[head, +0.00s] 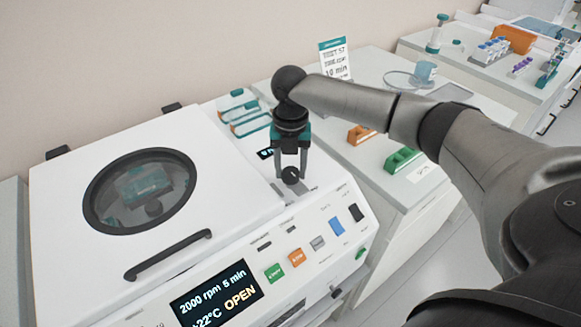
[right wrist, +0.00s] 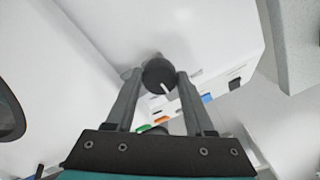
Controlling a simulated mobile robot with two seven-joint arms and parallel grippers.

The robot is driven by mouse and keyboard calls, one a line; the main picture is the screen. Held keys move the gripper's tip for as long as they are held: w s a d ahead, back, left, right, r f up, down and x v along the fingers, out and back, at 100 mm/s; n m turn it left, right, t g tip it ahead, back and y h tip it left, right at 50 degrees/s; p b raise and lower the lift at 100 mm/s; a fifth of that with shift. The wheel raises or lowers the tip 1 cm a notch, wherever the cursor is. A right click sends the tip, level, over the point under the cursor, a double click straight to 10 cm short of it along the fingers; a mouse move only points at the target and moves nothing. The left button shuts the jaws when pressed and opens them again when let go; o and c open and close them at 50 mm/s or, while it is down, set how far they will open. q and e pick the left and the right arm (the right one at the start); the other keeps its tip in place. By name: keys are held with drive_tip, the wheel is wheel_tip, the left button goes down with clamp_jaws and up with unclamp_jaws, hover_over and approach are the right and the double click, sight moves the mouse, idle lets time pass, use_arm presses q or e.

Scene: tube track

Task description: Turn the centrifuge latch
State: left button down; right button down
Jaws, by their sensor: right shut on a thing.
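The centrifuge (head: 110,150) is a white box at the left with a round window in its lid and a black bar handle (head: 168,254). Its display (head: 217,294) reads 2000 rpm, 5 min, 22°C, OPEN. The latch (head: 290,175) is a round black knob on the top at the right of the lid. My right gripper (head: 291,168) points down and is shut on the knob. In the right wrist view the knob (right wrist: 159,75) with its white mark sits between the two fingertips (right wrist: 158,80). My left gripper is in neither view.
A bench to the right holds an orange rack (head: 361,134), a green rack (head: 403,160) and a standing card (head: 336,60). Coloured buttons (head: 296,258) line the centrifuge's front panel. A farther bench (head: 470,60) carries tube racks and an orange bin.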

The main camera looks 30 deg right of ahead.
sight(291, 171)
drive_tip(key=shift+r+m+p, duration=0.15)
drive_tip(key=shift+m+p, duration=0.15)
drive_tip(key=shift+p, duration=0.3)
drive_tip(key=m+p, duration=0.7)
drive_tip(key=p, duration=0.2)
drive_tip(key=shift+r, duration=0.1)
drive_tip(key=m+p, duration=0.3)
drive_tip(key=m, duration=0.2)
drive_tip(key=shift+d+m+p, duration=0.1)
drive_tip(key=shift+m+p, duration=0.2)
drive_tip(key=shift+p, duration=0.05)
drive_tip(key=shift+m+p, duration=1.1)
drive_tip(key=shift+m, duration=1.2)
drive_tip(key=shift+f, duration=0.2)
drive_tip(key=shift+c, duration=1.3)
unclamp_jaws()
wheel_tip(291, 171, up, 15)
drive_tip(key=p, duration=0.1)
drive_tip(key=shift+r, duration=0.15)
